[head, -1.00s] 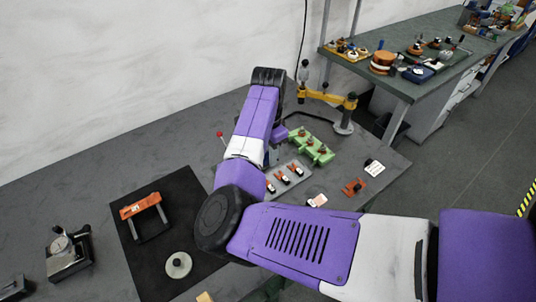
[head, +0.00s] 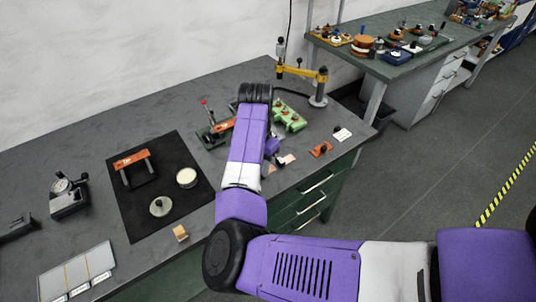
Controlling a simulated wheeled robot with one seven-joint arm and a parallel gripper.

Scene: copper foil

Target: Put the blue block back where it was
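I cannot make out a blue block on the near table in the head view. My purple and white arm reaches over the table. A small purple part (head: 272,146) beside the forearm looks like part of my wrist. My gripper's fingers are hidden behind the arm, so I see neither their opening nor anything between them. A black mat (head: 140,220) lies left of the arm. It carries an orange-topped frame (head: 131,158), a grey knobbed disc (head: 160,206) and a cream-topped round piece (head: 187,177).
A green knobbed fixture (head: 288,115) and a yellow-armed stand (head: 305,72) stand beyond the arm. A small wooden block (head: 180,233) and a grey divided tray (head: 75,272) lie near the front edge. A dial gauge (head: 68,195) stands left. Bare table lies behind the mat.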

